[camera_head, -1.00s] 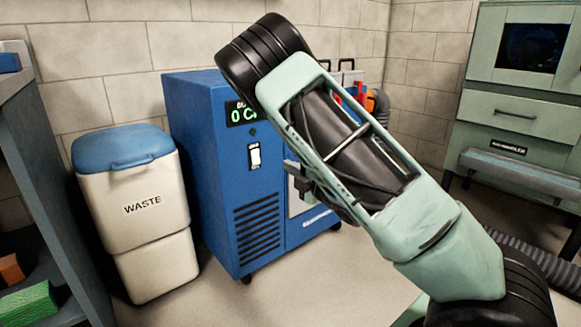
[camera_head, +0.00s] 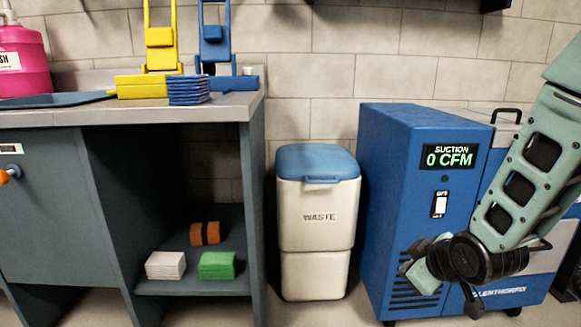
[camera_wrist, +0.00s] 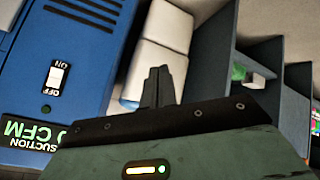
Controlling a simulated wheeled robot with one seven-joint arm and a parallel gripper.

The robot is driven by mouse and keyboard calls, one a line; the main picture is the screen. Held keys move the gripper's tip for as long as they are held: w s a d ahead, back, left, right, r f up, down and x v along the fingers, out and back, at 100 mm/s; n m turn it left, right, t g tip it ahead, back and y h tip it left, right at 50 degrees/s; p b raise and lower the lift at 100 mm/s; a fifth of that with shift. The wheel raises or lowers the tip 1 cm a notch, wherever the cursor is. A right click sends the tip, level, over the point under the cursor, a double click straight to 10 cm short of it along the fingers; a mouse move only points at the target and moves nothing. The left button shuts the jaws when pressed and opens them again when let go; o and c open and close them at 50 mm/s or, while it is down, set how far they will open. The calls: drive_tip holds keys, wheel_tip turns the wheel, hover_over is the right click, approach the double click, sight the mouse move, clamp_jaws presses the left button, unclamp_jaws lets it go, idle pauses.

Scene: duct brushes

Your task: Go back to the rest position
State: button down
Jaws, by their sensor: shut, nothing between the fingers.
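My gripper (camera_head: 406,266) is at the right of the head view, in front of the lower front of the blue suction unit. In the wrist view its black fingers (camera_wrist: 158,86) are together with nothing between them. My green arm comes down from the upper right edge. The suction unit (camera_head: 405,170) reads "0 CFM" and has a white switch. In the wrist view the unit (camera_wrist: 85,60) is at the left and appears upside down, with the switch marked ON and OFF.
The white waste bin (camera_head: 312,250) with a blue lid stands between the suction unit and the grey bench (camera_head: 190,112). Yellow (camera_head: 160,50) and blue (camera_head: 214,50) tools and a pink jug (camera_head: 22,60) stand on the bench. Orange, white and green stacks lie on its shelf.

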drive_tip(key=s+a+r+g+p, duration=0.1)
drive_tip(key=s+a+r+g, duration=0.2)
drive_tip(key=s, duration=0.5)
drive_tip(key=s+a+r+g, duration=0.2)
drive_tip(key=s+a+g, duration=0.15)
drive_tip(key=s, duration=0.55)
drive_tip(key=s+a+r+g+p, duration=0.1)
drive_tip(key=s+a+r+g, duration=0.2)
drive_tip(key=s, duration=0.5)
wheel_tip(320, 180, up, 38)
drive_tip(key=s+p, duration=0.1)
drive_tip(key=p, duration=3.7)
drive_tip(key=shift+a+m+t+h, duration=0.3)
drive_tip(key=shift+a+t+h, duration=0.1)
drive_tip(key=shift+t, duration=0.05)
drive_tip(key=shift+d, duration=0.15)
